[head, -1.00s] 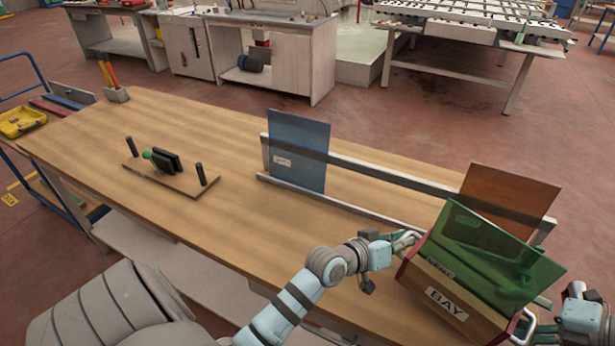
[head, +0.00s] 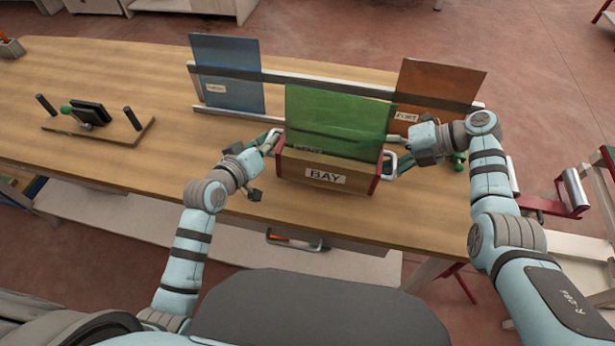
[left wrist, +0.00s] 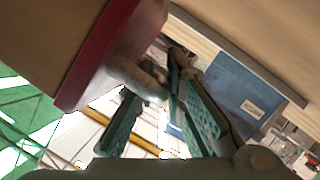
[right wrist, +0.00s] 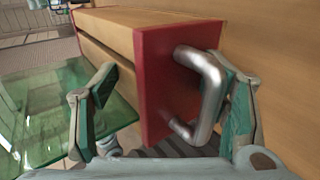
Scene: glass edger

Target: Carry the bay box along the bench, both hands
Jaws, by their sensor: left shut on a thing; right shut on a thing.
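The bay box (head: 299,170) is a wooden box with red ends, a BAY label and a silver handle at each end. A green glass pane (head: 338,112) stands upright in it. The box is near the bench's front edge, before the rack; I cannot tell if it touches the bench. My left gripper (head: 271,141) is shut on the left handle, which shows in the left wrist view (left wrist: 138,76). My right gripper (head: 398,165) is at the right handle and shut on it. In the right wrist view its fingers lie either side of this handle (right wrist: 210,85).
Behind the box, a rack (head: 290,80) on the bench (head: 200,160) holds a blue pane (head: 228,75) and a brown pane (head: 440,85). A fixture board with black posts (head: 98,127) lies at the left. Bare bench lies between it and the box.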

